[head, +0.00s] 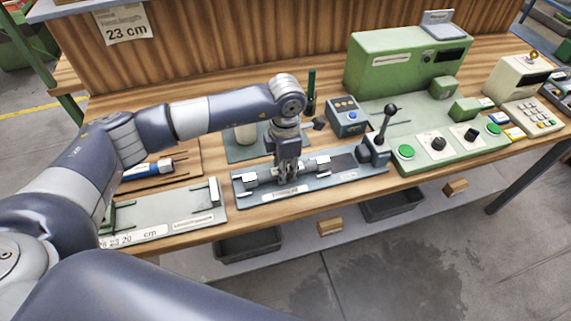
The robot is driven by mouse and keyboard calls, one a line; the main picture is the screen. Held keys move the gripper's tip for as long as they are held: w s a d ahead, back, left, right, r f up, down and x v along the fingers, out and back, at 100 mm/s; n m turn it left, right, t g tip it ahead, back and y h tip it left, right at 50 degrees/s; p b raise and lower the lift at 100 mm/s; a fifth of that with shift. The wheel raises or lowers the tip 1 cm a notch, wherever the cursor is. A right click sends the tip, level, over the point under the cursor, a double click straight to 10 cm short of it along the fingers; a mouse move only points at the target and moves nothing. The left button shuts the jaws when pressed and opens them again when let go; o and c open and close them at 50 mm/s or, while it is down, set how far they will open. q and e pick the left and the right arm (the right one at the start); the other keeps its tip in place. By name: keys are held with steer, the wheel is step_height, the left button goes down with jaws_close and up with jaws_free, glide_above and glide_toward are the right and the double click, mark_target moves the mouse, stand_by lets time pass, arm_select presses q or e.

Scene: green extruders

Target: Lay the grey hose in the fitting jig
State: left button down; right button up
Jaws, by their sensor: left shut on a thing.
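The fitting jig (350,177) is a long blue-grey plate near the bench's front edge, with a label on its front, white-topped blocks on it and a lever at its right end. My left gripper (288,178) points straight down over the jig's left half. It is shut on the grey hose (267,175), a short grey piece lying lengthwise along the jig between the white-topped blocks. The fingers hide the hose's middle. I cannot tell whether the hose rests fully in the jig or sits slightly above it. My right gripper is not in view.
The lever (386,128) stands up right of the jig. A blue button box (346,116) is behind it. A green machine (405,62) and a control panel with green buttons (440,150) fill the right. A measuring plate (150,228) lies left. Dark bins (248,245) sit below.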

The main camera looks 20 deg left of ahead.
arm_select(q)
steer(key=shift+f+b, duration=0.2)
steer(key=shift+b, duration=0.15)
steer(key=c, duration=1.4)
jaws_free()
steer(key=shift+o, duration=0.2)
steer(key=shift+r, duration=0.1)
steer(key=shift+r+p, duration=0.15)
steer(key=shift+p, duration=0.15)
steer(key=shift+r, duration=0.25)
step_height(320, 180, up, 12)
steer(key=b, duration=0.3)
steer(key=shift+f, duration=0.25)
